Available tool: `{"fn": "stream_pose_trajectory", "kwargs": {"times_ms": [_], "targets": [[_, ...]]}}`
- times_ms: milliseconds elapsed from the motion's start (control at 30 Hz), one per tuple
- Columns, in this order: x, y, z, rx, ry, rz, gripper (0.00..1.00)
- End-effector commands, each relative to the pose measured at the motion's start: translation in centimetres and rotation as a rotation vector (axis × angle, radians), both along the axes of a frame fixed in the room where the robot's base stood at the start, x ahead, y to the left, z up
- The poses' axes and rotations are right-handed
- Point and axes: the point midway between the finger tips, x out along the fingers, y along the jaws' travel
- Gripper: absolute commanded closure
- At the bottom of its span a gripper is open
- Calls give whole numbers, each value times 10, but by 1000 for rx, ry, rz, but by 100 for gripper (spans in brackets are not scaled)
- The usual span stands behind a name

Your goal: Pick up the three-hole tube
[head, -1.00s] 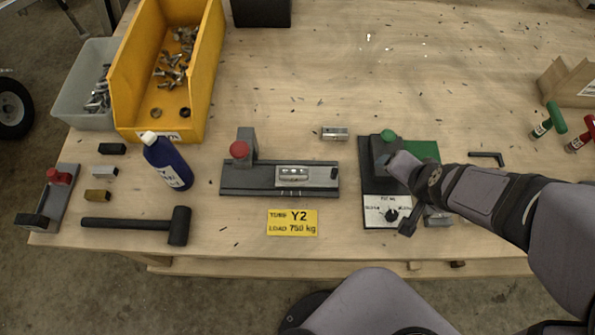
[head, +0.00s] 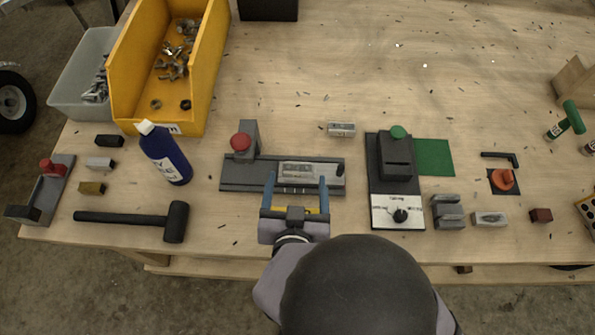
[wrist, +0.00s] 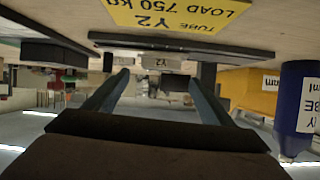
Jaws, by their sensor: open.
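A silvery tube (head: 297,170) lies in the long dark fixture (head: 240,184) with the red knob. A second silvery tube (head: 341,129) lies on the bare table behind it. The holes are too small to count, so I cannot tell which is the three-hole tube. My gripper (head: 296,187) is open and empty at the fixture's front edge, its fingers on either side of the tube's width. My gripper mostly hides the yellow label in the head view.
A blue bottle (head: 166,155) and a black mallet (head: 174,221) are left of the fixture. A dark device with a green button (head: 398,132) and dial stands right. A yellow bin (head: 205,95) stands at back left. The table's back middle is mostly clear.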

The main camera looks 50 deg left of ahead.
Motion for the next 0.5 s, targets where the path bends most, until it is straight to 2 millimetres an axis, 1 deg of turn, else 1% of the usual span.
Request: {"fn": "stream_pose_trajectory", "kwargs": {"times_ms": [33,233,367,500], "targets": [[-3,-2,-4,-11,-25,13,23],[-4,-3,-2,-21,-56,25,23],[1,1,-5,-23,-55,22,23],[10,9,-10,-23,-54,20,23]]}}
